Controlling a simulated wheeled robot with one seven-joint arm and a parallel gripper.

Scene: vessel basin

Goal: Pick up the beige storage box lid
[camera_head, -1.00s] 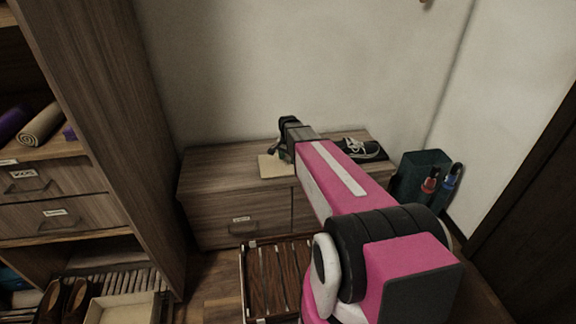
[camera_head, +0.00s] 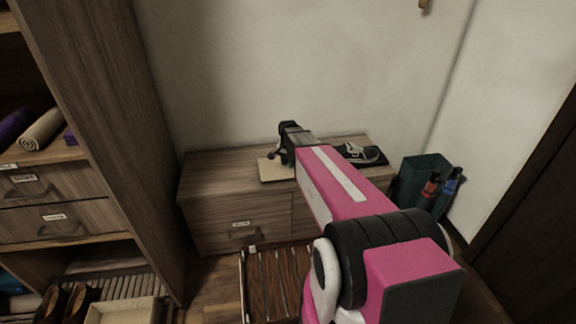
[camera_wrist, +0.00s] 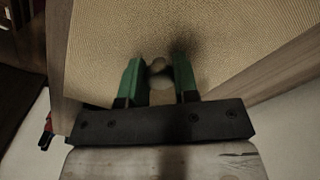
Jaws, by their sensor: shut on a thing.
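The beige storage box lid (camera_head: 272,174) is a flat, pale piece at the top of the low wooden cabinet, left of a dark shoe. In the wrist view its woven beige surface (camera_wrist: 230,40) fills much of the picture, with a small round knob (camera_wrist: 158,66) between my green fingers. My gripper (camera_head: 281,158) reaches down over the lid and is shut on that knob. It also shows in the wrist view (camera_wrist: 158,72). My arm hides part of the cabinet top. I cannot tell whether the lid touches the cabinet or is slightly raised.
The low cabinet (camera_head: 215,195) stands against the back wall. A dark shoe (camera_head: 362,155) lies on it, right of my gripper. A dark green bin (camera_head: 415,178) with umbrellas stands at the right. A tall shelf (camera_head: 130,130) rises at the left. A slatted wooden rack (camera_head: 272,285) is in front.

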